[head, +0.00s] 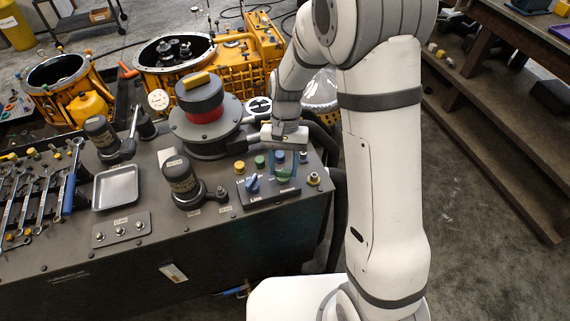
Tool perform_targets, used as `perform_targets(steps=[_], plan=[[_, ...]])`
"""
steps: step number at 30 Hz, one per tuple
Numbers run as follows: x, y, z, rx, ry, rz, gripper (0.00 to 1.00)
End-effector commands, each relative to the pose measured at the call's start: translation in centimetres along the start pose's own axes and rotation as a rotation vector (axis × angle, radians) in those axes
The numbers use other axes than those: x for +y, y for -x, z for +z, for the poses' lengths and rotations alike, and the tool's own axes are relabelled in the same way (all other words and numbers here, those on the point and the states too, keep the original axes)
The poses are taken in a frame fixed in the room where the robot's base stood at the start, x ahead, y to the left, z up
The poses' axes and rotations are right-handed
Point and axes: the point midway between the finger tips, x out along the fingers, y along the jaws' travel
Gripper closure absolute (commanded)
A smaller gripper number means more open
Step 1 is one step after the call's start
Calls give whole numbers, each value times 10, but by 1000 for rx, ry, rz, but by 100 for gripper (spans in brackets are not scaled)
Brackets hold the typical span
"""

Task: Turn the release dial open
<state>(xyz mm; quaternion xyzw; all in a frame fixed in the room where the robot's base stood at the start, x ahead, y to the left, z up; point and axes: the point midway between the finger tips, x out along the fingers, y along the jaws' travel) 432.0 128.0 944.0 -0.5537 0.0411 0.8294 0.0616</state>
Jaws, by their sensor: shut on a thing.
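My gripper (283,170) reaches down from the wrist over the small control panel (270,198) at the right end of the dark workbench. Its two bluish fingers are shut on a dial (285,175) with a green base, which I take to be the release dial. The fingers hide much of this dial, so I cannot read which way it points. A blue pointer knob (252,184) sits on the same panel, left of the gripper and apart from it.
Close around the gripper are a yellow button (239,166), a green button (260,161) and a yellow-topped knob (314,179). A large round fixture with a red band (203,108) stands behind left. A black cylinder with a lever (181,180), a metal tray (117,187) and wrenches lie left.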

Motion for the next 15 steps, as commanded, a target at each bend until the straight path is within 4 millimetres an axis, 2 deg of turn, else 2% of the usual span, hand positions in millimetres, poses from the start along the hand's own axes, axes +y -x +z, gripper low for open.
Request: perform_targets(steps=[15], plan=[[-1,0,0,1,90,36,81]])
